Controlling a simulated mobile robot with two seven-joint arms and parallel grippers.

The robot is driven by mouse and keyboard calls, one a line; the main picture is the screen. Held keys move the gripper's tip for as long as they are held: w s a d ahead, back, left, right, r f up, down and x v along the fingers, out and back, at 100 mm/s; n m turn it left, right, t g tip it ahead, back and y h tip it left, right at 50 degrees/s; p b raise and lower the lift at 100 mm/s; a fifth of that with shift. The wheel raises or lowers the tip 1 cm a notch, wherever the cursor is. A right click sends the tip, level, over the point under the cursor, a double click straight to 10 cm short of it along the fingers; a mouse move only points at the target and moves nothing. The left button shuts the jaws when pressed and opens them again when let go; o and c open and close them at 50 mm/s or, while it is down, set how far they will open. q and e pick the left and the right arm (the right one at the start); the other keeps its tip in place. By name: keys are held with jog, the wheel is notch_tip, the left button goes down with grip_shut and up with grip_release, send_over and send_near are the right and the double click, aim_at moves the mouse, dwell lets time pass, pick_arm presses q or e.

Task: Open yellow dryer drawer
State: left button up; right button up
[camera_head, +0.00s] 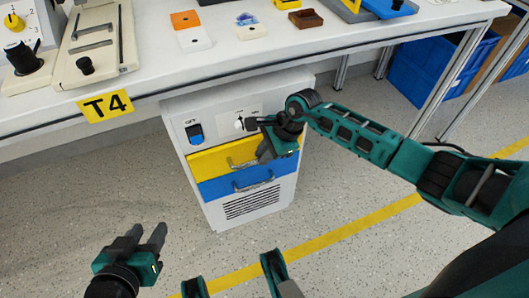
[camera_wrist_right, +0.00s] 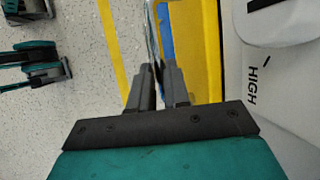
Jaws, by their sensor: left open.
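The grey-white dryer (camera_head: 207,108) stands under the bench, with a yellow drawer (camera_head: 209,163) above a blue drawer (camera_head: 222,188). The yellow drawer looks flush with the front and has a metal handle (camera_head: 238,164), partly hidden by my right gripper. My right gripper (camera_head: 263,151) is at the right end of this handle. In the right wrist view its fingers (camera_wrist_right: 159,85) are close together with the handle (camera_wrist_right: 152,35) between their tips, and the yellow front (camera_wrist_right: 203,50) is beside them. My left gripper (camera_head: 142,237) is open and empty, low at the left, away from the dryer.
Floor in front is free; blue crates (camera_head: 425,70) stand at the right.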

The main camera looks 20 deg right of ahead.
grip_shut()
pick_arm(q)
jog(key=shift+s+f, duration=0.15)
jog(key=shift+s, duration=0.05)
